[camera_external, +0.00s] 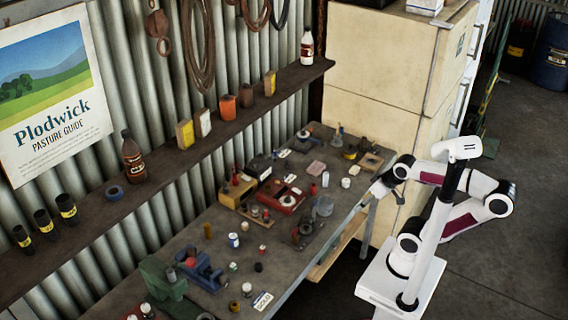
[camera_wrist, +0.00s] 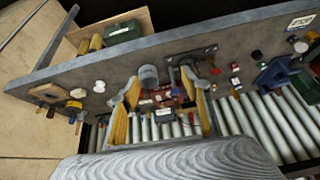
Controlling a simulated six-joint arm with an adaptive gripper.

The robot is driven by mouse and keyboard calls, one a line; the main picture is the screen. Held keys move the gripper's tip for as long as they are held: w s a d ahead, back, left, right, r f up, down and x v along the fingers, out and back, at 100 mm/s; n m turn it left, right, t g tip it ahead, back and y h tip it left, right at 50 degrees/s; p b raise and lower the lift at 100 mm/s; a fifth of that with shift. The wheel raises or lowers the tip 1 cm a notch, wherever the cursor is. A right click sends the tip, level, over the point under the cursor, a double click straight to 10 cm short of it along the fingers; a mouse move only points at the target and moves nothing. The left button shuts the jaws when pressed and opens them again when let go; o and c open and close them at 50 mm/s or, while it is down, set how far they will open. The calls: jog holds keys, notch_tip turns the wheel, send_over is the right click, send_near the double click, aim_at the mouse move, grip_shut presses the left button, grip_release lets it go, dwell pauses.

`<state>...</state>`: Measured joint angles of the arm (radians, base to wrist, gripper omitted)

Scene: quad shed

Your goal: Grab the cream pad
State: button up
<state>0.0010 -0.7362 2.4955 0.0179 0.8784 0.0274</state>
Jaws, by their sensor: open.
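A pale, slightly pinkish flat pad (camera_external: 316,168) lies on the workbench towards its far end in the external view. It is the closest match to the cream pad, though its colour is not clearly cream. I cannot pick it out with certainty in the wrist view. My gripper (camera_external: 379,188) is beside the bench's front edge, right of the pad and apart from it. In the wrist view my gripper (camera_wrist: 160,80) is open, with its two fingers spread wide. No object is held; the bench items between the fingers lie beyond them.
A cream cabinet (camera_external: 385,75) bounds the far end; a shelf (camera_external: 165,165) runs along the wall.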

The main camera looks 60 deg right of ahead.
jog(key=w+d+r+m+t, duration=0.1)
jog(key=w+r+m+t, duration=0.15)
jog(key=w+m, duration=0.9)
jog(key=w+d+r+m+t, duration=0.1)
jog(key=w+m+t, duration=0.2)
jog(key=w+m, duration=0.8)
jog(key=w+d+f+m+h, duration=0.6)
jog(key=w+d+m, duration=0.4)
jog(key=d+m, duration=0.15)
jog(key=m+g+h, duration=0.6)
jog(key=m+g, duration=0.1)
jog(key=m, duration=0.7)
send_over(347, 179)
jog(key=w+a, duration=0.1)
jog(key=w, duration=0.5)
notch_tip(347, 179, down, 10)
jog(key=shift+w+r, duration=0.1)
jog(key=shift+r, duration=0.15)
jog(key=s+f+m+g, duration=0.1)
jog(key=s+d+f+m+g+h, duration=0.1)
jog(key=s+m, duration=0.1)
jog(key=s+f+m+g, duration=0.1)
jog(key=s+m+g, duration=0.1)
jog(key=shift+s+d+f+h, duration=0.15)
jog(key=shift+d+f+h, duration=0.15)
jog(key=shift+f, duration=0.1)
jog(key=shift+s+a+f+m, duration=0.2)
jog(key=shift+s+f+m, duration=0.1)
jog(key=shift+d, duration=0.1)
